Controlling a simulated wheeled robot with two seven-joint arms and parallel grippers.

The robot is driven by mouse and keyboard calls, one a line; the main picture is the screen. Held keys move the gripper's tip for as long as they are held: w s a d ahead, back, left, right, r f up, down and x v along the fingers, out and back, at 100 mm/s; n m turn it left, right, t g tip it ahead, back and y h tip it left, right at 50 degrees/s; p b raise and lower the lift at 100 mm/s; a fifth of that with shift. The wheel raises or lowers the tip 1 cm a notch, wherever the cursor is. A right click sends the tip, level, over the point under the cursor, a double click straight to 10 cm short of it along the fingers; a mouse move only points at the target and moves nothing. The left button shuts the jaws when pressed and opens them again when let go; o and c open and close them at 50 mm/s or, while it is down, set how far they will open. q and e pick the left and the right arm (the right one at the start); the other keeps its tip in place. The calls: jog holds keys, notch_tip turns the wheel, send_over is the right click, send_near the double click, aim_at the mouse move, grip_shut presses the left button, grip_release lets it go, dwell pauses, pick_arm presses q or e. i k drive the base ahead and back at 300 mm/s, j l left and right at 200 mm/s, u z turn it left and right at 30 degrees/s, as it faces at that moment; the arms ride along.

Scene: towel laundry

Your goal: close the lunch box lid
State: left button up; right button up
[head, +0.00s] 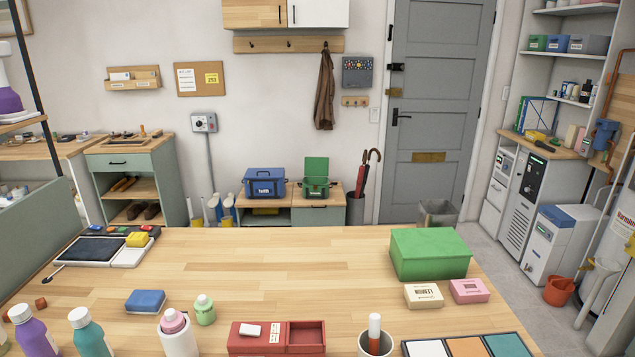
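No gripper shows in the head view. Nothing is clearly marked as the lunch box. On the low cabinet at the back, a small green box (316,187) stands with its green lid (316,167) raised upright. On the wooden table, a larger green box (430,255) at the right looks covered on top. At the front edge, a red box (276,338) has an open, empty-looking right compartment and a white block with a label on its left part. I cannot tell which of these is the lunch box.
The wooden table (270,262) is clear across its middle. A cream box (423,295) and a pink box (469,291) lie before the larger green box. Bottles, a blue block (145,302) and a cup (375,345) crowd the front. A blue box (264,183) stands at the back.

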aim_at(312, 165)
jog(key=l+z, duration=0.4)
jog(key=z, duration=0.2)
jog(key=i+l+z, duration=0.3)
jog(key=l+z, duration=0.15)
jog(key=l, duration=0.2)
jog(key=i+l+z, duration=0.45)
jog(key=l, duration=0.15)
jog(key=i+l+z, duration=0.4)
jog(key=i+l+u, duration=0.25)
jog(key=i, duration=0.3)
jog(key=i+l+u, duration=0.25)
jog(key=i, duration=0.3)
jog(key=i+j+u, duration=0.2)
jog(key=i+u, duration=0.2)
jog(key=i+j+u, duration=0.15)
jog(key=i+u, duration=0.6)
jog(key=i+l+u, duration=0.1)
jog(key=i+u, duration=0.35)
jog(key=i, duration=1.5)
jog(key=i+u, duration=0.15)
jog(key=i, duration=0.4)
jog(key=i+l+u, duration=0.2)
jog(key=i, duration=0.35)
jog(key=i+l+u, duration=0.15)
jog(key=i, duration=0.4)
